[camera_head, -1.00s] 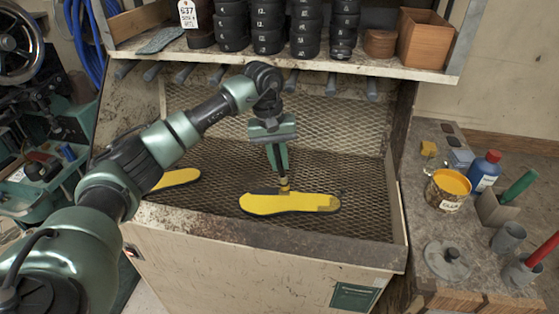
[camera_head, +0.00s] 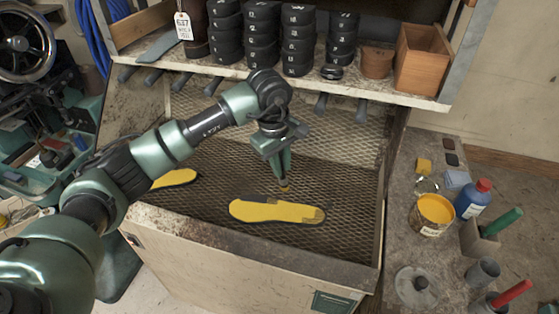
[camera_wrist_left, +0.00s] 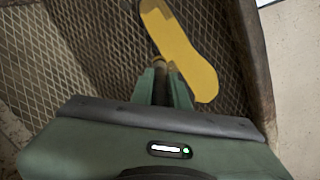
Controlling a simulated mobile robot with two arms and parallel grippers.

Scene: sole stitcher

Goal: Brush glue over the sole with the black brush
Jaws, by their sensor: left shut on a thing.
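The sole (camera_head: 270,211) lies flat on the mesh floor of the booth. It is mostly yellow, with a duller brownish patch at its right end. My left gripper (camera_head: 284,176) points down just behind the sole and is shut on the brush (camera_head: 285,188). Only the brush's small yellowish lower end shows below the fingers, apart from the sole's far edge in the picture; most of it is hidden. In the left wrist view, the brush (camera_wrist_left: 172,75) shows between the fingers, beside the yellow sole (camera_wrist_left: 185,55). My right gripper is not in view.
A second yellow sole (camera_head: 176,178) lies at left, partly behind my left arm. A shelf (camera_head: 400,94) with stacked black pieces overhangs the booth. On the right bench are an open tin of yellow glue (camera_head: 434,212), a blue bottle (camera_head: 473,199) and a grey lid (camera_head: 416,286).

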